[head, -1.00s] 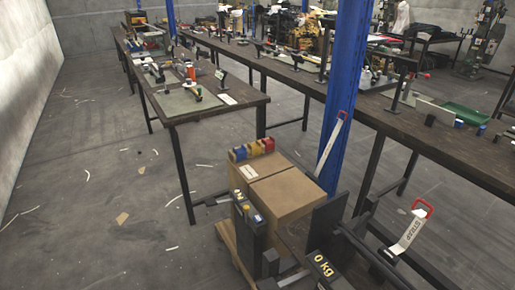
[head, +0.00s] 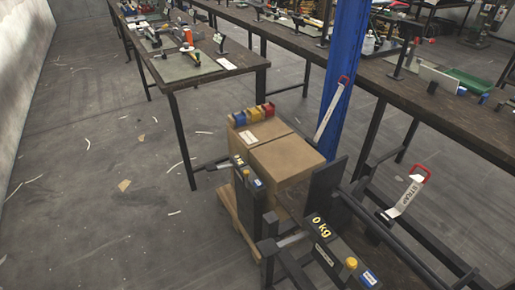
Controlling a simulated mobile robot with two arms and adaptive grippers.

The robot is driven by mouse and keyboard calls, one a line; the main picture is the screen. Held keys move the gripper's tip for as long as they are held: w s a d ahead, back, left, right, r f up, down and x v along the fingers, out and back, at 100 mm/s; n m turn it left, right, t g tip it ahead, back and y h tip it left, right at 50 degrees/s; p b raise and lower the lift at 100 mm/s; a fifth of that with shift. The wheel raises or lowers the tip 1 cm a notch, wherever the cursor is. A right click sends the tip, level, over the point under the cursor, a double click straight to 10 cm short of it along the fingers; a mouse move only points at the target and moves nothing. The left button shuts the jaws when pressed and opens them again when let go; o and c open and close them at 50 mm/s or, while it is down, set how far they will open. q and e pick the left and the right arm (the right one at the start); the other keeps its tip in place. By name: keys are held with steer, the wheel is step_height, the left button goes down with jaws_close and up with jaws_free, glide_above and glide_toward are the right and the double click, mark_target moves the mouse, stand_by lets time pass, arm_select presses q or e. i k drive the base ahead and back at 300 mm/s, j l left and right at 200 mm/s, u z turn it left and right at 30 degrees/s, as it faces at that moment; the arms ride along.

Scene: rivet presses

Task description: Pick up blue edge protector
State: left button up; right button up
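The blue edge protector (head: 239,119) sits at the left end of a short row on the back edge of a cardboard box (head: 289,161). A yellow one (head: 253,113) and a red one (head: 267,109) stand beside it to the right. The blue piece looks small and blocky, and its far side is hidden. I cannot make out either of my grippers in the head view.
The box rests on a wooden pallet (head: 228,205). Dark units marked "kg" (head: 320,228), a black upright plate (head: 327,187) and red-ended straps (head: 405,193) crowd its front and right. A blue column (head: 345,75) stands behind. Floor at left is mostly clear.

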mark_target(240, 118)
steer(key=i+j+z, duration=0.1)
steer(key=z, duration=0.35)
steer(key=j+z, duration=0.1)
steer(key=z, duration=0.35)
steer(key=i+j+z, duration=0.1)
steer(key=z, duration=0.35)
steer(key=j+z, duration=0.25)
steer(key=j, duration=0.4)
steer(key=j+z, duration=0.3)
steer(key=j, duration=0.35)
steer(key=j+z, duration=0.25)
steer(key=j, duration=0.4)
steer(key=k+j+z, duration=0.15)
steer(key=j+z, duration=0.15)
steer(key=j, duration=0.3)
